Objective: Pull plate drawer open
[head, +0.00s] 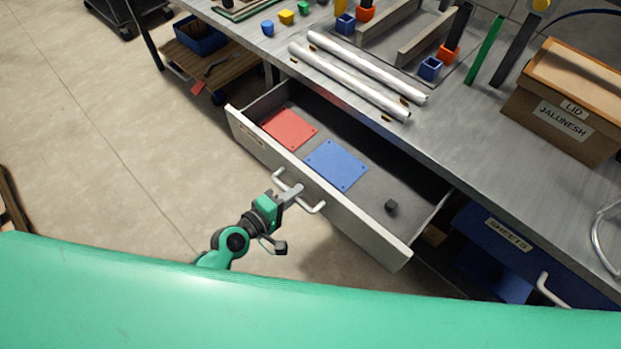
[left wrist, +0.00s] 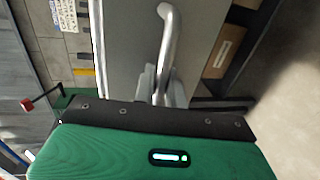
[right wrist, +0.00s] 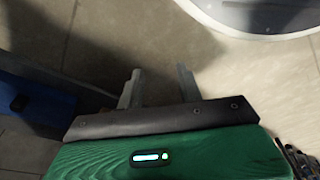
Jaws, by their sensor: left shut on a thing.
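The plate drawer (head: 350,219) stands pulled out from under the bench in the head view. A red plate (head: 289,129), a blue plate (head: 336,165) and a small dark block (head: 391,207) lie inside it. My left gripper (head: 293,192) is at the drawer front, shut on the white bar handle (head: 314,208). In the left wrist view the handle (left wrist: 170,30) runs down between the fingers (left wrist: 160,85). My right gripper (right wrist: 159,88) shows only in its wrist view, with its fingers apart and nothing between them, over the floor.
The bench top (head: 470,140) holds two metal rails (head: 350,80), several small coloured blocks and a cardboard box (head: 565,100). A blue drawer labelled SHEETS (head: 510,250) is to the right. Open floor (head: 110,150) lies to the left.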

